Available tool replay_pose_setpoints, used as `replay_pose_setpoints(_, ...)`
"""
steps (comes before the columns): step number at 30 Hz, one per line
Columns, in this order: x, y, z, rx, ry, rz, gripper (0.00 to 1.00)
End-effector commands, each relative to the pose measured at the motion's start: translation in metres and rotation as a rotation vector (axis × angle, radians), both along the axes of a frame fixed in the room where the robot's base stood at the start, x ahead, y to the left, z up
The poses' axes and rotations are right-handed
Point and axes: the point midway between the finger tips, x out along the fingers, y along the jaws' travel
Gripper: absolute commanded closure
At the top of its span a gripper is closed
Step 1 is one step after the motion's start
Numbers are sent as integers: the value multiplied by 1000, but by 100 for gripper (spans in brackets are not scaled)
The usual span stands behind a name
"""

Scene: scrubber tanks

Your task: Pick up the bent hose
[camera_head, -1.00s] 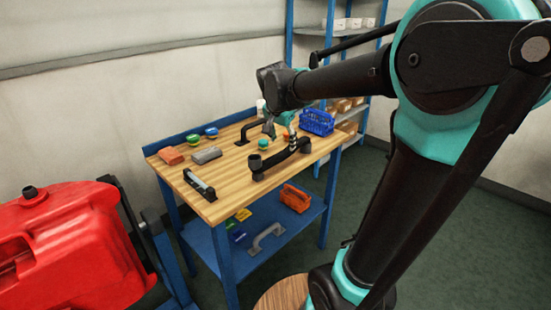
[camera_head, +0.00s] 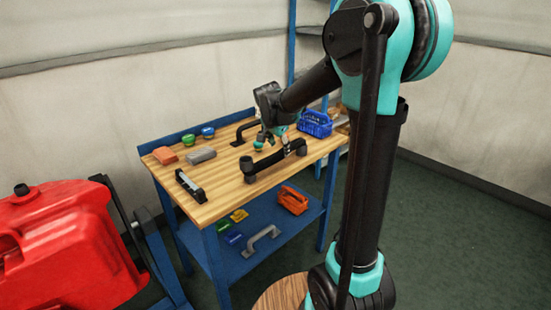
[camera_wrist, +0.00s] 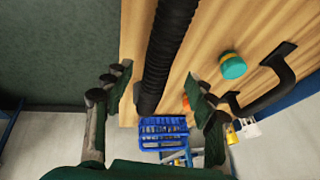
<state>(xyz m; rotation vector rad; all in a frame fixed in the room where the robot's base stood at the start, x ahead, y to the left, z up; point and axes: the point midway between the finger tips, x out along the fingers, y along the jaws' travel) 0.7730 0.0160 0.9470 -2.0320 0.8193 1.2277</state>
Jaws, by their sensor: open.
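The bent hose (camera_head: 266,163) is black with thick, upturned ends and lies on the wooden bench top near its front edge. In the wrist view its ribbed length (camera_wrist: 168,45) runs from the top edge down between the spread fingers. My gripper (camera_head: 276,136) is over the bench, above or just behind the hose's middle in the head view. In the wrist view my gripper (camera_wrist: 157,88) is open, with one finger on each side of the hose and nothing held. I cannot tell the exact height gap.
A black handle (camera_wrist: 268,85) and a teal-topped round piece (camera_wrist: 232,65) lie to the right in the wrist view. A blue basket (camera_head: 316,123) stands at the bench's right end. Orange (camera_head: 165,155) and grey blocks (camera_head: 201,155) lie left. A red tank (camera_head: 60,240) stands front left.

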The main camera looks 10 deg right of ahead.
Motion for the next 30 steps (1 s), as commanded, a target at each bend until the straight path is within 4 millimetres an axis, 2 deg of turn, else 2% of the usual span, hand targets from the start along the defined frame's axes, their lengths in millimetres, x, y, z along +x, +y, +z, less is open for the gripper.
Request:
replay_pose_setpoints(5,6,-5,-12,0,0,0,43)
replay_pose_setpoints(13,19,-15,-42,1,-1,0,43)
replay_pose_setpoints(23,21,-16,-47,0,-1,1,43)
replay_pose_setpoints(30,21,-16,-47,1,-1,0,73)
